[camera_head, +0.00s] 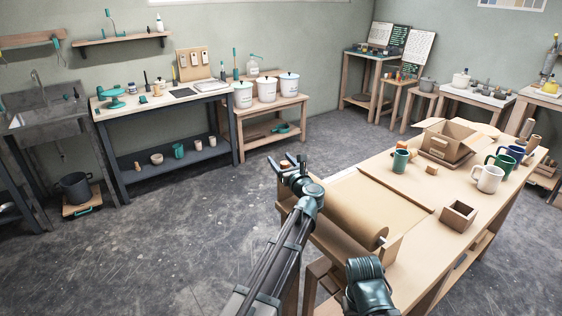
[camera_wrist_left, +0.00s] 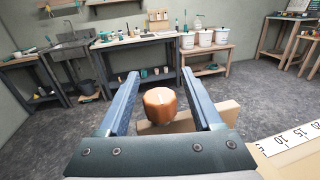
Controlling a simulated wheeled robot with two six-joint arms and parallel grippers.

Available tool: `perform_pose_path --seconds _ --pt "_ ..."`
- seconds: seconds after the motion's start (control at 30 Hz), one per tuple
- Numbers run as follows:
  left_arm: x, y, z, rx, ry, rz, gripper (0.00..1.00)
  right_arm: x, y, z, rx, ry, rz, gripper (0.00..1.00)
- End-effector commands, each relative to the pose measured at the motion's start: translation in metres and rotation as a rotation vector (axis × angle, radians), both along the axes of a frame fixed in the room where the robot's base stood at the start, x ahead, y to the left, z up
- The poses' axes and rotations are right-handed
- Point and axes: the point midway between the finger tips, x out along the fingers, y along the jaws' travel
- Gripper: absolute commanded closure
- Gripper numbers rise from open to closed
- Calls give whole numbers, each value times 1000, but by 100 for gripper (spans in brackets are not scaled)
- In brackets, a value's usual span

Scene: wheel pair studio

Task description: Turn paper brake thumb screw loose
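The thumb screw (camera_wrist_left: 160,105) is a copper-brown faceted knob with a pale mark on its face, in the middle of the left wrist view. It stands on a light wooden board (camera_wrist_left: 215,115). My left gripper (camera_wrist_left: 158,80) is open, with one blue finger on each side of the knob and a visible gap on both sides. In the head view my left gripper (camera_head: 293,170) is at the far left end of the brown paper roll (camera_head: 345,213), and largely hides the knob. My right gripper is not in view; a dark teal arm part shows at the bottom.
Open floor lies beyond.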

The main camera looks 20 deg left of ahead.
Motion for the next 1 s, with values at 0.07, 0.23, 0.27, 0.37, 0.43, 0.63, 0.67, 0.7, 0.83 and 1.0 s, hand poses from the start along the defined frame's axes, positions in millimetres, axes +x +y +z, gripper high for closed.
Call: perform_pose_path --seconds 0.07,0.23,0.27,0.37,0.43,0.63,0.67,0.7,0.83,1.0 --pt "0 0 0 0 0 0 34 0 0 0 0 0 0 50" --pt "-6 -4 0 0 0 -1 34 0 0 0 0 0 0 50" --pt "-9 -7 0 0 0 -2 34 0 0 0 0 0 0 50" --pt "-22 -17 0 0 0 -3 34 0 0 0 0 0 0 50" --pt "-35 -27 0 0 0 -4 34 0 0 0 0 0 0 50" --pt "-68 -55 0 0 0 -4 34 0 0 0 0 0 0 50" --pt "-73 -59 0 0 0 -4 34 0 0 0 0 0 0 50" --pt "-78 -64 0 0 0 -3 34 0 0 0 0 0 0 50" --pt "-93 -77 0 0 0 -2 34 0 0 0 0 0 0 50" --pt "-103 -86 0 0 0 -1 34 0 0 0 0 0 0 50"
